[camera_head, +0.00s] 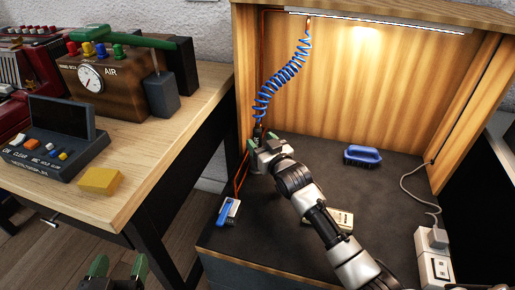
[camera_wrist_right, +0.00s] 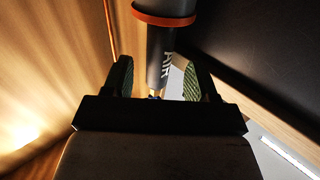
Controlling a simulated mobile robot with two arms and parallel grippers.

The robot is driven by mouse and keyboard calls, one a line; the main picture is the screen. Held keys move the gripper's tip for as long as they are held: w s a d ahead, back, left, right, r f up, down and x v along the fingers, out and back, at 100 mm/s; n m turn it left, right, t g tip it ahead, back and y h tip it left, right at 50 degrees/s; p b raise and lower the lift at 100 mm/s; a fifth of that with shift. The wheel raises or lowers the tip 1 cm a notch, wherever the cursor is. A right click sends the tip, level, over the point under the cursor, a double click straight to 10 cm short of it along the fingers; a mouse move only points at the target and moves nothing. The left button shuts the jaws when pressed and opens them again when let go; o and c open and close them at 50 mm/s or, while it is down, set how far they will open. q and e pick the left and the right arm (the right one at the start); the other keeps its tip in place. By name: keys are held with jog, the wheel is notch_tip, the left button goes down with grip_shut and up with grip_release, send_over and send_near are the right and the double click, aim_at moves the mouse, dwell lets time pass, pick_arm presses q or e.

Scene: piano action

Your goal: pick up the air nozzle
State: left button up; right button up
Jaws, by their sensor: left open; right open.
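The air nozzle (camera_head: 259,131) hangs upright at the lower end of a blue coiled hose (camera_head: 283,75) in the wooden booth's left back corner. In the right wrist view the nozzle (camera_wrist_right: 162,50) is a dark grey cylinder marked AIR with an orange ring. My right gripper (camera_head: 261,142) is at the nozzle; its green-padded fingers (camera_wrist_right: 160,82) stand apart on either side of the nozzle's narrow end. Gaps show beside it, and I cannot tell whether either pad touches it. My left gripper (camera_head: 118,268) is open and empty at the bottom left.
A blue brush (camera_head: 362,155) and a blue-and-white item (camera_head: 228,212) lie on the dark booth floor (camera_head: 320,160). My right arm partly covers a cream item (camera_head: 342,218). A power socket block (camera_head: 435,262) stands right. The left bench holds a yellow sponge (camera_head: 100,181), a console and a gauge box.

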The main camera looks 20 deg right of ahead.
aim_at(260, 140)
jog(key=w, duration=0.1)
jog(key=w+b, duration=0.1)
jog(key=w, duration=0.1)
jog(key=shift+w+a+f, duration=0.2)
jog(key=shift+w+a, duration=0.05)
jog(key=shift+w, duration=0.05)
pick_arm(q)
jog(key=shift+d+r+t+h+b, duration=0.1)
jog(key=shift+d+r+t+h, duration=0.15)
jog(key=shift+r+t, duration=0.65)
jog(key=shift+d+r+t+h+b, duration=0.15)
jog(key=shift+r+t+h, duration=0.15)
jog(key=shift+r+t, duration=0.65)
jog(key=shift+d+r+t+h+b, duration=0.15)
jog(key=shift+r+t+h, duration=0.1)
jog(key=shift+r+t, duration=0.65)
pick_arm(e)
jog(key=shift+w+a+r, duration=0.1)
jog(key=shift+w, duration=0.35)
pick_arm(q)
jog(key=shift+r, duration=0.15)
pick_arm(e)
grip_shut()
pick_arm(q)
jog(key=shift+w, duration=0.1)
